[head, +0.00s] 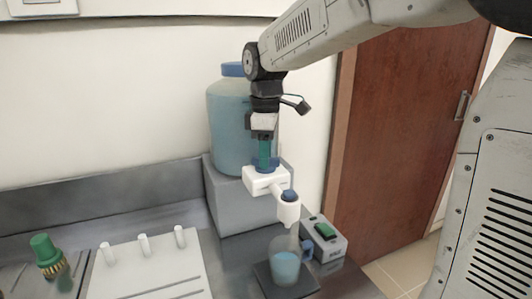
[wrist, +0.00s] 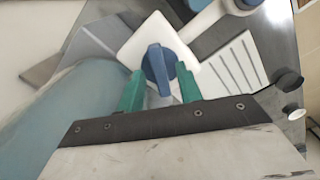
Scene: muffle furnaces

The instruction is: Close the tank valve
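The tank (head: 228,125) is a large translucent blue jug with a blue cap, standing on a grey block. Its white valve body (head: 262,181) juts out from the front, with a blue handle (wrist: 156,70) on it. My gripper (head: 265,158) points down over the handle. In the wrist view, its green fingertips (wrist: 160,80) stand on either side of the blue handle, with a gap visible; the gripper is open. The spout (head: 289,208) hangs above a clear mug (head: 286,265) holding blue liquid. I cannot tell whether liquid is flowing.
The mug stands on a dark scale plate (head: 266,284) beside a grey scale box (head: 326,243) with a green display. A white rack (head: 140,262) with pegs and a green-topped brass fitting (head: 47,255) are at left. A brown door (head: 400,150) is at right.

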